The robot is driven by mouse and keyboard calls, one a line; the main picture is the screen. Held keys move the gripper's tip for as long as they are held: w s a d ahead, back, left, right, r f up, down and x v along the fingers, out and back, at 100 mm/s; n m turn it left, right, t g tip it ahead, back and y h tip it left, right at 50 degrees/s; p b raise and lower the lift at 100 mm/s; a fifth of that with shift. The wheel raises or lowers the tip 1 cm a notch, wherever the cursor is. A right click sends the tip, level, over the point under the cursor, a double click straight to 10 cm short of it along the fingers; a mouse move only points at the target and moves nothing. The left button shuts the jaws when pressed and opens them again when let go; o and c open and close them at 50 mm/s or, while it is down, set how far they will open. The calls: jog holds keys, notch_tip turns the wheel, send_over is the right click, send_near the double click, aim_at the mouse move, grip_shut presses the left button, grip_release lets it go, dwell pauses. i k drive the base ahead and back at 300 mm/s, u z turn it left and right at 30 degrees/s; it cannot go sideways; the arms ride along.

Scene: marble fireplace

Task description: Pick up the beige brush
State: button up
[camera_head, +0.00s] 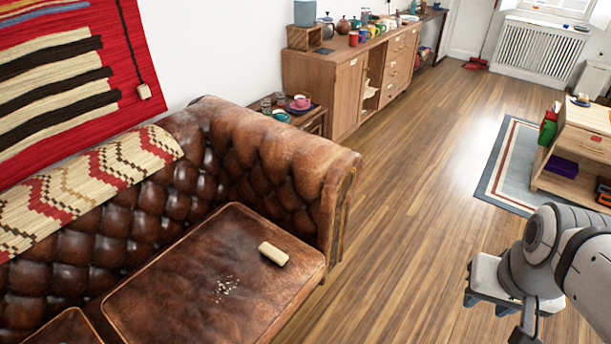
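The beige brush (273,254) lies flat on the brown leather sofa seat cushion (190,290), near its right front corner. It is a small pale block and nothing covers it. Small light crumbs (228,286) lie on the cushion to the lower left of the brush. My grey arm shows at the lower right of the head view, over the floor and well apart from the brush. My gripper's fingers do not show clearly in this view.
The sofa's padded arm (270,160) rises behind the brush. A wooden sideboard (345,85) with mugs stands along the back wall. A low wooden table (580,150) stands on a rug at the right. The wooden floor (410,210) between is clear.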

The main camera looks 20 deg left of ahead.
aim_at(272, 253)
jog(key=u, duration=0.85)
jog(key=i, duration=1.2)
jog(key=u, duration=0.85)
jog(key=k, duration=0.7)
jog(key=u, duration=0.2)
jog(key=i, duration=0.75)
jog(key=z, duration=0.15)
